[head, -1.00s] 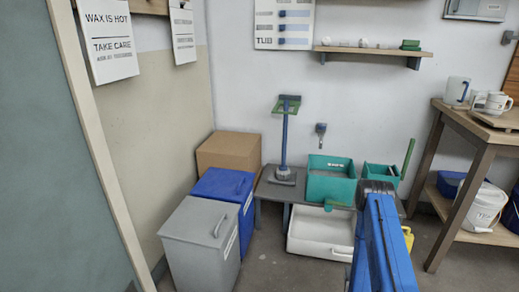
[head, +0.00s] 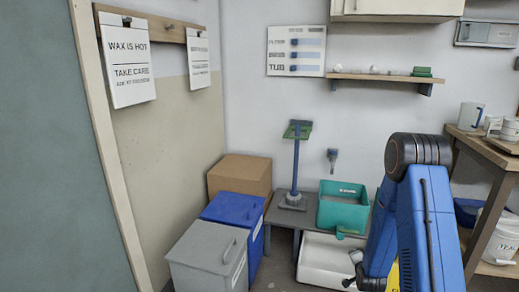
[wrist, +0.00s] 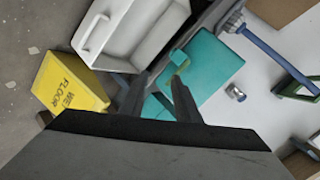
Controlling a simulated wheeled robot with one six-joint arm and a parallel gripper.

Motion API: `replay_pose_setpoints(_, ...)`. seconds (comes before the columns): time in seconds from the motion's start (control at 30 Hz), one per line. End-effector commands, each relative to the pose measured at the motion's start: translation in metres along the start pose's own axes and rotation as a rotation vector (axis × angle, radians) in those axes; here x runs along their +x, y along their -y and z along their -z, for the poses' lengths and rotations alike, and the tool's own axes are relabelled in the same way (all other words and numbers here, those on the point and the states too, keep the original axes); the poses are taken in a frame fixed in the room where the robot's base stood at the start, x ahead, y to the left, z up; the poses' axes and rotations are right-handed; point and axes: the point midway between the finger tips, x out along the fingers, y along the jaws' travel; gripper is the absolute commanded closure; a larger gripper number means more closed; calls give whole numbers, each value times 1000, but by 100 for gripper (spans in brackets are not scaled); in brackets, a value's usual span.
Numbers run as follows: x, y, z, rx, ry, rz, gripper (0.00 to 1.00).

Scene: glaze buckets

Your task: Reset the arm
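My blue arm (head: 425,225) rises at the right of the head view, bent at a dark joint with orange rings. The gripper end is hidden in that view. In the wrist view my gripper (wrist: 160,82) shows two dark fingers standing apart with nothing held between them. Beyond the fingers are a teal tub (wrist: 210,62), a white tray (wrist: 122,38) and a yellow wet-floor sign (wrist: 72,85). How far the fingers are from these I cannot tell.
Grey (head: 207,260) and blue (head: 236,212) bins and a cardboard box (head: 240,177) stand left. A wooden table (head: 490,170) is at right, close behind my arm.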

Motion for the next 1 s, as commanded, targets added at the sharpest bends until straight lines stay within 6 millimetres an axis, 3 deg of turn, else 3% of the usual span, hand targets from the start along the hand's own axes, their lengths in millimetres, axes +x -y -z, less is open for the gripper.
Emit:
replay_pose_setpoints(0.1, -18, 28, 7, -58, 21, -17, 70)
replay_pose_setpoints(0.5, -92, 93, 19, -258, 109, -89, 70)
replay_pose_setpoints(1.0, -214, 145, 25, -509, 235, -157, 70)
